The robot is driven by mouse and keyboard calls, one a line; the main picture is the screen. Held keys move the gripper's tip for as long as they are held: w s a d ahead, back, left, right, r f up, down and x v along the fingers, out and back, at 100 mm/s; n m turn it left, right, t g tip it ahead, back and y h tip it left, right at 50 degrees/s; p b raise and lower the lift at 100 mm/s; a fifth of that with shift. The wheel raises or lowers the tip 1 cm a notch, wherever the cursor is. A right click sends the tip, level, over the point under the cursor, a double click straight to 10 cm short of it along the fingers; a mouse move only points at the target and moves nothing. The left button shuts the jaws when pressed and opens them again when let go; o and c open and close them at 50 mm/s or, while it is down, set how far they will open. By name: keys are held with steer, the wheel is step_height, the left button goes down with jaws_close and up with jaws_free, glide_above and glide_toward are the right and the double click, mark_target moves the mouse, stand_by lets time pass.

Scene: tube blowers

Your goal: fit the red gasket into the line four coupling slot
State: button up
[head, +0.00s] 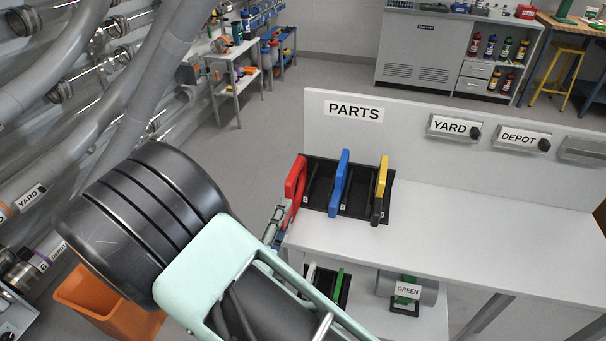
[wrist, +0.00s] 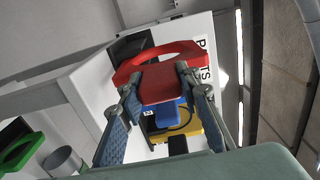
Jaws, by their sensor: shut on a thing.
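The red gasket (head: 293,182) stands at the left end of the black parts rack (head: 350,207). I cannot tell whether it is clear of the rack. My gripper (head: 277,219) reaches it from the front left and is shut on its tab. In the wrist view the red gasket (wrist: 158,85) shows a curved red arc beyond the tab, with the fingers of my gripper (wrist: 157,88) on either side. I cannot make out the line four coupling slot; pipes and couplings (head: 62,92) fill the left of the head view.
Blue (head: 339,184) and yellow (head: 382,177) pieces stand in the same rack. The white table (head: 460,225) is bare to the right, with a PARTS back panel (head: 400,130) behind. A lower shelf holds a green piece (head: 339,284). An orange bin (head: 105,305) stands at lower left.

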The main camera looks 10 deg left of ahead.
steer(key=shift+s+a+p, duration=0.1)
steer(key=shift+s+p, duration=0.2)
steer(key=shift+s, duration=1.45)
steer(key=shift+s+a+p, duration=0.15)
steer(key=shift+s+p, duration=0.1)
steer(key=shift+s, duration=1.25)
steer(key=shift+s+a+p, duration=0.1)
steer(key=shift+s+p, duration=0.1)
steer(key=shift+s, duration=1.35)
